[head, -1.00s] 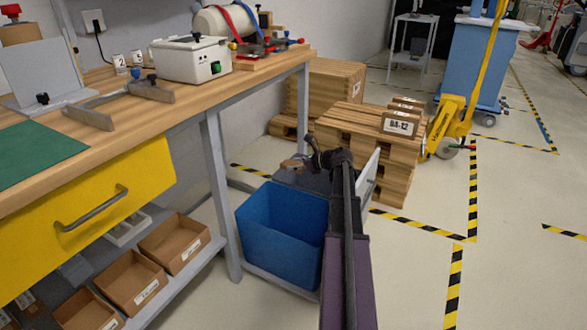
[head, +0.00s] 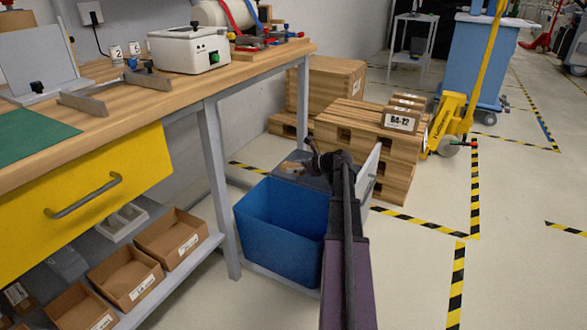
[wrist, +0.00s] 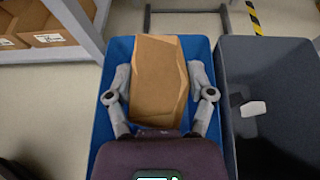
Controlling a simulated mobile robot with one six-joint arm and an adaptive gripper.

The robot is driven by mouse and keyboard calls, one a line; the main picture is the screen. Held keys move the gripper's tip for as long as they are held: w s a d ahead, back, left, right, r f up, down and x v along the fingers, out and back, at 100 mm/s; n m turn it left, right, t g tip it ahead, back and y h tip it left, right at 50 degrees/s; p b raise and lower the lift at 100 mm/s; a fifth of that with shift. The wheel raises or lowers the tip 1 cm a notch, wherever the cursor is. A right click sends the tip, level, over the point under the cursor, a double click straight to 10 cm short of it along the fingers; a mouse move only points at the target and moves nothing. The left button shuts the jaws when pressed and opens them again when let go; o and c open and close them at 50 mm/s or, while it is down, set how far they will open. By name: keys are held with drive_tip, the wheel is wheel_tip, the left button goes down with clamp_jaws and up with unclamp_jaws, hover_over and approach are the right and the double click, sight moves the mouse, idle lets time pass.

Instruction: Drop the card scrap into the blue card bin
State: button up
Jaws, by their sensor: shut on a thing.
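The card scrap (wrist: 158,80) is a brown, creased piece of cardboard. My gripper (wrist: 160,78) is shut on it, with one finger at each side. In the wrist view the scrap is over the open blue card bin (wrist: 119,50), whose walls show around it. In the head view my gripper (head: 318,163) and the scrap (head: 294,168) are above the far rim of the blue bin (head: 281,238). The bin's floor is mostly hidden by the scrap and my gripper.
A dark grey bin (wrist: 267,60) stands right beside the blue one, with a small white piece (wrist: 253,108) inside. A workbench (head: 207,90) with a yellow drawer (head: 95,190) is at the left. A wooden pallet stack (head: 360,150) is behind.

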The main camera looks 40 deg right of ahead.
drive_tip(key=shift+f+b, duration=0.7)
drive_tip(key=shift+f, duration=0.35)
drive_tip(key=o, duration=0.7)
